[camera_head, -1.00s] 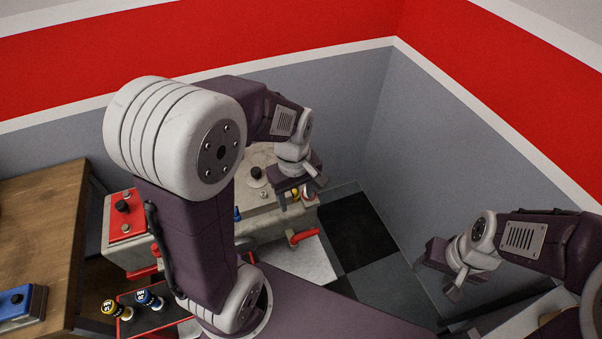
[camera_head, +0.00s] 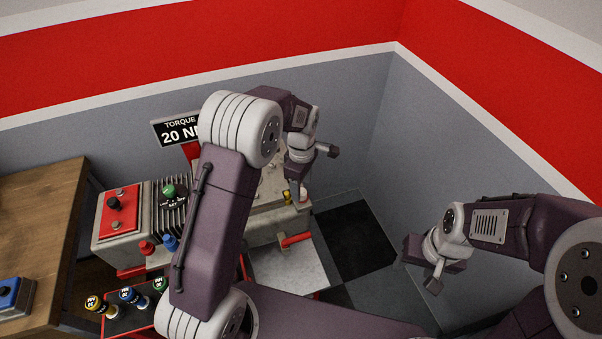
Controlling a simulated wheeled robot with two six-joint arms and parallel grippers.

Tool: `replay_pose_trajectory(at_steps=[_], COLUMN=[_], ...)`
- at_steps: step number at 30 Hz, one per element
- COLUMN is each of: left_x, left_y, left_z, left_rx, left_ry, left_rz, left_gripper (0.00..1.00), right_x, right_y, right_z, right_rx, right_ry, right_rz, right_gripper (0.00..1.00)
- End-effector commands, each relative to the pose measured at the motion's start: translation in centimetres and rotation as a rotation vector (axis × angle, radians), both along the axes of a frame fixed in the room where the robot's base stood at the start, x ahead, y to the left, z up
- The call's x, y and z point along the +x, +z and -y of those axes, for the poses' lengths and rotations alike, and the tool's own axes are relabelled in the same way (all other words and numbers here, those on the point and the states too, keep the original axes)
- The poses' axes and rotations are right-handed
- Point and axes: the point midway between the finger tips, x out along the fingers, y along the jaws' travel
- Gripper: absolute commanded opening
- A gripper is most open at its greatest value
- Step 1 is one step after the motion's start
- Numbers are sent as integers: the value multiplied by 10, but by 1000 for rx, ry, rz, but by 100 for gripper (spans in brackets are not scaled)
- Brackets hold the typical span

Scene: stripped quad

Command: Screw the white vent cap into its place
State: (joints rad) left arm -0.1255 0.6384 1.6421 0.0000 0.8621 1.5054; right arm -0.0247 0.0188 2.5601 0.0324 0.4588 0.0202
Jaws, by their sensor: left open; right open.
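My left gripper (camera_head: 314,172) is open above the right end of the pale machine block (camera_head: 265,232). Its lower finger hangs close to a small pale, reddish-edged piece (camera_head: 302,197), which may be the white vent cap. I cannot tell whether they touch. A small yellow piece (camera_head: 287,196) stands just left of it. The place for the cap cannot be made out; my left arm hides much of the block's top. My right gripper (camera_head: 422,268) is open and empty, in the air at the right, away from the machine.
A red-topped unit with a black knob (camera_head: 113,203) and a finned block with a green knob (camera_head: 169,191) stand left. A torque sign (camera_head: 181,132) rises behind. A tray (camera_head: 130,322) holds several coloured-top pieces. A red handle (camera_head: 296,240) juts from the block's front.

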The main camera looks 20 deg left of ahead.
Motion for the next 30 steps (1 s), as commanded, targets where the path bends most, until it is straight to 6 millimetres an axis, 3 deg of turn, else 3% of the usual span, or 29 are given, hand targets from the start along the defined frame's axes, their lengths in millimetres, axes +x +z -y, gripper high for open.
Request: replay_pose_trajectory(at_steps=[6,13,14,19,20,30], left_x=[0,0,0,0,0,0], left_y=[-19,-21,-21,-20,-20,-20], left_z=[0,0,0,0,0,0], left_rx=[0,0,0,0,0,0], left_ry=[0,0,0,0,0,-183], left_rz=[0,1,1,1,1,0], left_gripper=[57,57,52,5,0,0], right_x=[0,0,0,0,0,0], right_y=[2,2,2,2,2,10], right_z=[0,0,0,0,0,0], right_rx=[0,0,0,0,0,0], right_ry=[0,0,0,0,0,0], right_rz=[0,0,0,0,0,0], right_gripper=[56,56,56,56,56,56])
